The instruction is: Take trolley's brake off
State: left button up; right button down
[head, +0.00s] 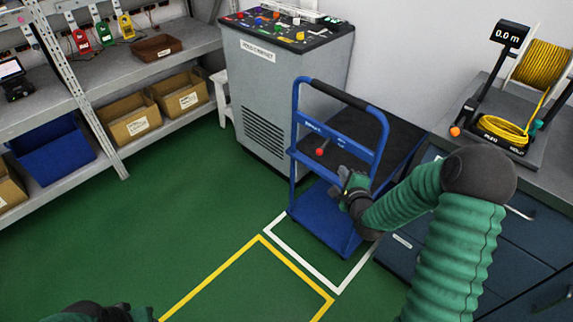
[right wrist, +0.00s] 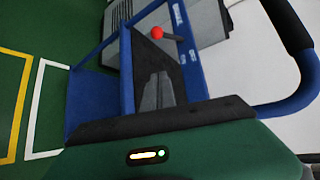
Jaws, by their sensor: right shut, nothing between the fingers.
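The blue trolley (head: 325,225) stands beside the grey cabinet, with its tall blue handle frame facing me. A small red ball knob (head: 320,152) on a short lever shows at its crossbar, seemingly the brake lever; the red knob also shows in the right wrist view (right wrist: 157,32). My right gripper (head: 343,181) is in front of the handle frame, just below and to the right of the knob. Its fingers (right wrist: 158,75) are shut and empty, apart from the knob in the picture. My left arm's dark end (head: 110,312) shows at the bottom left edge; its fingers cannot be made out.
A grey cabinet (head: 265,95) with coloured knobs stands behind the trolley. A dark blue bench (head: 480,235) with a yellow cable reel (head: 540,65) is at the right. Metal shelves (head: 130,75) line the left. Green floor with yellow and white lines is clear in front.

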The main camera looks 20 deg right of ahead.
aim_at(324, 146)
jog(key=d+b+x, duration=0.1)
jog(key=b+x, duration=0.2)
jog(key=x, duration=0.8)
jog(key=a, duration=0.1)
jog(key=a+r, duration=0.1)
jog(key=a, duration=0.1)
jog(key=a+r, duration=0.1)
jog(key=shift+s+a, duration=0.15)
jog(key=shift+a, duration=0.1)
jog(key=shift+d, duration=0.1)
